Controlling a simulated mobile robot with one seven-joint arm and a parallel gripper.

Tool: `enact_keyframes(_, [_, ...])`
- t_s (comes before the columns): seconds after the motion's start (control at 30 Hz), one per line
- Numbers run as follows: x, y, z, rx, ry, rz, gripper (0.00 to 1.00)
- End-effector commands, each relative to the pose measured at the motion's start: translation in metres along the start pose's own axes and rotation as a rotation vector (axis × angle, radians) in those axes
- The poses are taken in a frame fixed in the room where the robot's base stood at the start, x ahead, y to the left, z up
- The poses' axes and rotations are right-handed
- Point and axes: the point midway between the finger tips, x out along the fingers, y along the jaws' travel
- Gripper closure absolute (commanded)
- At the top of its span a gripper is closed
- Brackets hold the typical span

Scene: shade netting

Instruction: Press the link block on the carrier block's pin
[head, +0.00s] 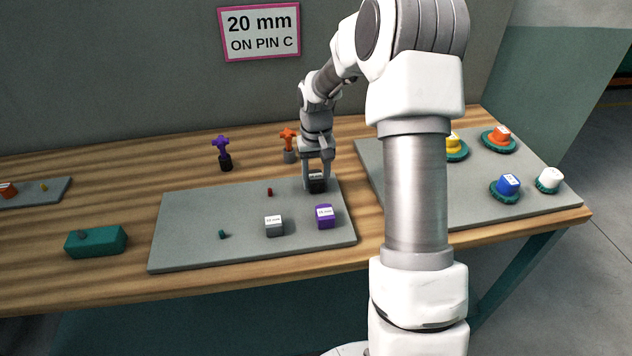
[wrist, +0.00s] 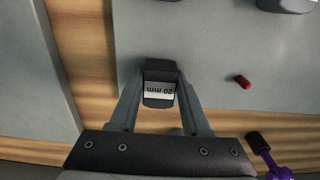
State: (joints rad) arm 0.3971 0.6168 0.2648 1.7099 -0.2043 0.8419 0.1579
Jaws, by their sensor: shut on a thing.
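My gripper (head: 316,178) is shut on a black block (head: 317,187) at the back right of the middle grey mat. In the wrist view the block (wrist: 159,76) sits between the two fingers, and its white label reads 20 mm upside down. I cannot tell whether the block touches the mat. A grey block (head: 274,226) and a purple block (head: 325,217), both labelled, stand at the front of this mat. Blue (head: 508,184), white (head: 549,179), orange (head: 498,135) and yellow (head: 453,146) labelled pieces are on the right mat. I cannot tell which piece is the carrier block; pin C is not discernible.
The middle grey mat (head: 185,237) also holds a small red peg (head: 269,192) and a small teal peg (head: 222,234). A teal block (head: 95,242) lies left. Purple (head: 222,150) and orange (head: 288,142) knobbed tools stand behind. A wall sign (head: 261,31) reads 20 mm on pin C.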

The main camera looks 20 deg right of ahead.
Motion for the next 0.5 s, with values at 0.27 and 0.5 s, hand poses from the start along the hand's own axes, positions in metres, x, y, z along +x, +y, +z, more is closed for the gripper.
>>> enact_keyframes(0.27, [-0.0074, 0.0, -0.0005, 0.0, 0.002, 0.0, 1.0])
enact_keyframes(0.5, [-0.0106, 0.0, -0.0005, 0.0, 0.002, 0.0, 1.0])
